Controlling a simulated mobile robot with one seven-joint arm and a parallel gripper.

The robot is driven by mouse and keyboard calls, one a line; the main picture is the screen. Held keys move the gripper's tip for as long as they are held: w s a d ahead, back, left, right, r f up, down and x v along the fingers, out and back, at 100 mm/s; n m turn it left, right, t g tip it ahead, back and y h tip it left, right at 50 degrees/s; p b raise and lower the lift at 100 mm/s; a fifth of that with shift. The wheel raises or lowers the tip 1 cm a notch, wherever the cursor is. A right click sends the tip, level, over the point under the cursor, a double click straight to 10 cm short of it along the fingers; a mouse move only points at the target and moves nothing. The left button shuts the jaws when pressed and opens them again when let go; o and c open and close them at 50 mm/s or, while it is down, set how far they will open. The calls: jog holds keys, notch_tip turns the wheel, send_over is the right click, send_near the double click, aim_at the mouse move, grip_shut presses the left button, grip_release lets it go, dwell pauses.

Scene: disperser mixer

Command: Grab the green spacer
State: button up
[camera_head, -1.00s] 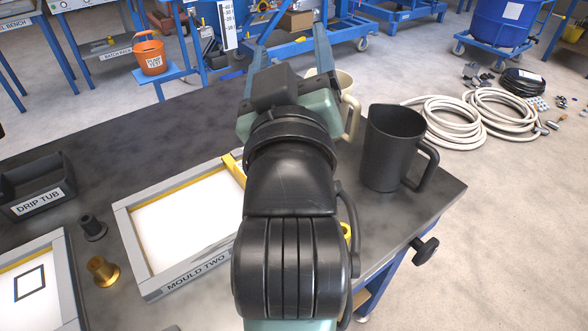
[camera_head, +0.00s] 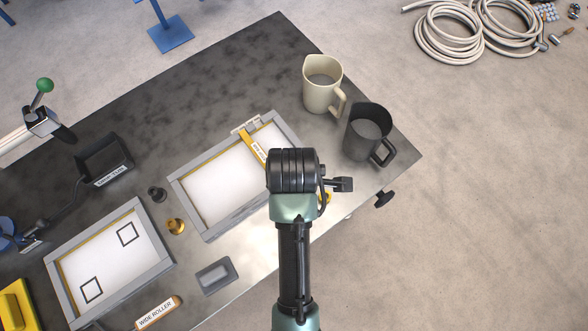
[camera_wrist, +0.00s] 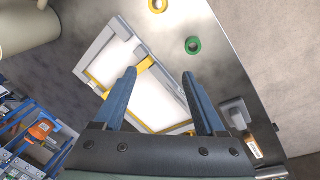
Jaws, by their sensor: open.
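The green spacer (camera_wrist: 193,45) is a small green ring with a dark hole. It lies flat on the table in the wrist view, above and a little right of my fingertips. My gripper (camera_wrist: 159,73) is open and empty, its two blue fingers apart over the mould frame (camera_wrist: 90,50). The spacer is clear of both fingers in that view. In the head view my arm covers the gripper, and I cannot see the green spacer. A yellow ring (camera_wrist: 157,5) lies near the green one, at the top edge of the wrist view.
A cream jug (camera_head: 322,85) and a dark jug (camera_head: 367,135) stand at the table's right end. The mould frame (camera_head: 205,235) with a yellow-handled tool (camera_head: 252,146) lies left of my arm. A black spool (camera_head: 157,194) and a brass spool (camera_head: 176,226) stand between the two frames.

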jog(key=s+f+p, duration=0.1)
jog(key=f, duration=0.3)
jog(key=s+f+n+g+p, duration=0.1)
jog(key=f, duration=0.3)
jog(key=s+f+g+p, duration=0.1)
jog(key=s+f, duration=0.1)
jog(key=f, duration=0.2)
jog(key=shift+d+f, duration=0.1)
jog(key=shift+d, duration=0.1)
grip_shut()
dwell(0.4)
